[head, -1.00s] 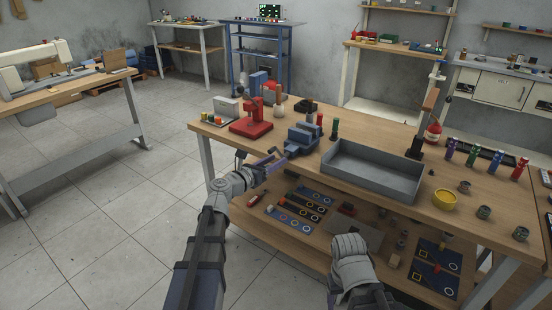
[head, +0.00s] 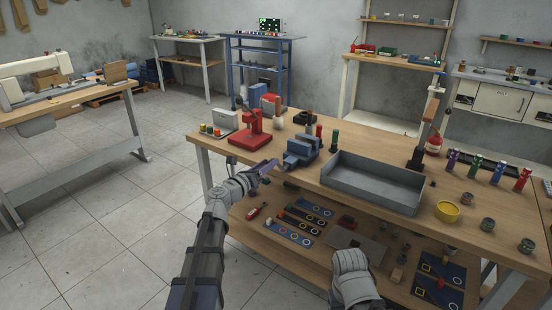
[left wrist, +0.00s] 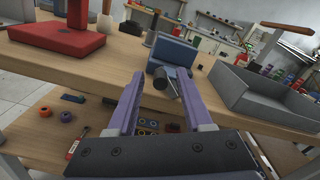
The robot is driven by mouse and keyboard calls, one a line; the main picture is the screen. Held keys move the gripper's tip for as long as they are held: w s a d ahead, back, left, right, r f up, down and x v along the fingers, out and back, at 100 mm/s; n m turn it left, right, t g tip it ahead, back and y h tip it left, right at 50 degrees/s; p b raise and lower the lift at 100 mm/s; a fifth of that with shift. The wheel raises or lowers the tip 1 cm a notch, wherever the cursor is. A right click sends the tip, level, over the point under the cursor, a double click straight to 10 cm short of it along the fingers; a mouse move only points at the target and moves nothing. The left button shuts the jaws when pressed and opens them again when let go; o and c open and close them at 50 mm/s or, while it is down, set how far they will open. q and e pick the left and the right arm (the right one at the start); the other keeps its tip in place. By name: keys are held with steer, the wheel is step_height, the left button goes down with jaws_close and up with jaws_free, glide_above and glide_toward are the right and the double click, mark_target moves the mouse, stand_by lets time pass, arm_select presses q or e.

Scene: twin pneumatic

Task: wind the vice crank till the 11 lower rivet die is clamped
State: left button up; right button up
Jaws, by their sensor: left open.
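The blue vice (head: 301,150) stands at the near edge of the wooden workbench, left of the grey tray. In the left wrist view the vice (left wrist: 174,51) is just beyond my fingertips, with its dark crank end and thin bar (left wrist: 172,82) facing me. My left gripper (head: 269,166) is open in front of the vice. Its purple fingers (left wrist: 160,82) lie either side of the crank end, and nothing is visibly gripped. I cannot make out the rivet die in the vice jaws. Of my right arm only a grey link shows at the bottom; its gripper is out of view.
The red press (head: 250,130) stands left of the vice, and the grey tray (head: 372,190) to its right. A lower shelf (head: 250,222) holds blue boards and small parts under the bench edge. Floor left of the bench is clear.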

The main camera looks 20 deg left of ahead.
arm_select(q)
steer(key=x, duration=0.5)
steer(key=shift+w, duration=0.2)
steer(key=shift+c, duration=0.4)
jaws_close()
